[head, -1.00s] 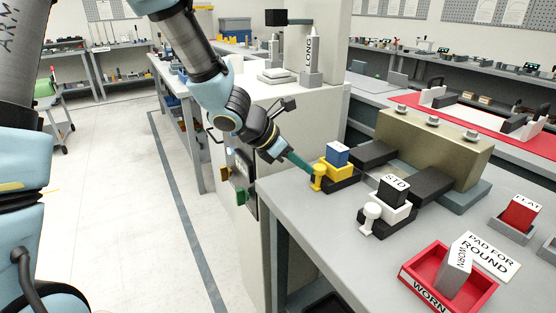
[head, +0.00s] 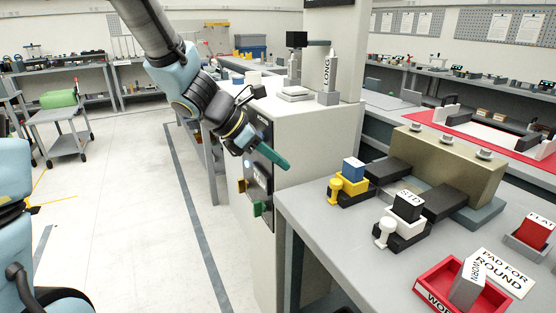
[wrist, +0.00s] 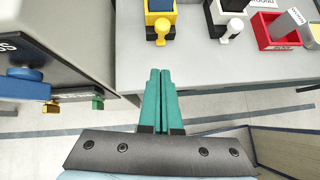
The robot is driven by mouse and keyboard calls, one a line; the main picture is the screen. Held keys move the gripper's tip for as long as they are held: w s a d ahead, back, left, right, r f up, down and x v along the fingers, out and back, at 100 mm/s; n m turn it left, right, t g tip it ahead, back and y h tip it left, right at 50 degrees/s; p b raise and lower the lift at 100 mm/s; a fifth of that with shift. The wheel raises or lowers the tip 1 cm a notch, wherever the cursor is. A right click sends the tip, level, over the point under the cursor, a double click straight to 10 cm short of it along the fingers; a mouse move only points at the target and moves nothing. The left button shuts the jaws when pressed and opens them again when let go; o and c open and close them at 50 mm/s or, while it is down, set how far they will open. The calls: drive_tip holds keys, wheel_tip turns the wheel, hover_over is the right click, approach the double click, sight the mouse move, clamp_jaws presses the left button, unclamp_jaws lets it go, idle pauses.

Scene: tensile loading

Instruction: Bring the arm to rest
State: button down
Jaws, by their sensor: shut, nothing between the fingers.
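My arm reaches in from the top left in the head view. My gripper (head: 286,165) has teal fingers and is shut and empty. It hangs in the air in front of the grey machine cabinet, left of the workbench (head: 300,205) and apart from the yellow fixture. In the wrist view the two teal fingers (wrist: 160,72) lie side by side and point toward the bench edge. The yellow fixture (head: 338,192) with a blue block (head: 353,169) stands at the bench's left. A black STD block (head: 408,206) sits in the white fixture (head: 384,233) beside it.
The cabinet (head: 310,130) carries a green lever (head: 258,208) and a yellow lever (head: 242,186) near my gripper. A red WORN tray (head: 440,276) holds a grey block at the bench's front right. Open floor (head: 130,200) lies to the left.

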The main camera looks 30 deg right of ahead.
idle(0.5)
drive_tip(key=w+a+f+m+t+y, duration=0.1)
drive_tip(key=a+m+y, duration=0.3)
drive_tip(key=a, duration=1.4)
drive_tip(key=w+a+f+m+t+y, duration=0.2)
drive_tip(key=a+m, duration=1)
drive_tip(key=a, duration=0.6)
wheel_tip(320, 180, down, 2)
drive_tip(key=w+y, duration=0.1)
drive_tip(key=y, duration=0.1)
drive_tip(key=shift+a+t+y, duration=0.25)
drive_tip(key=shift+t+y, duration=0.05)
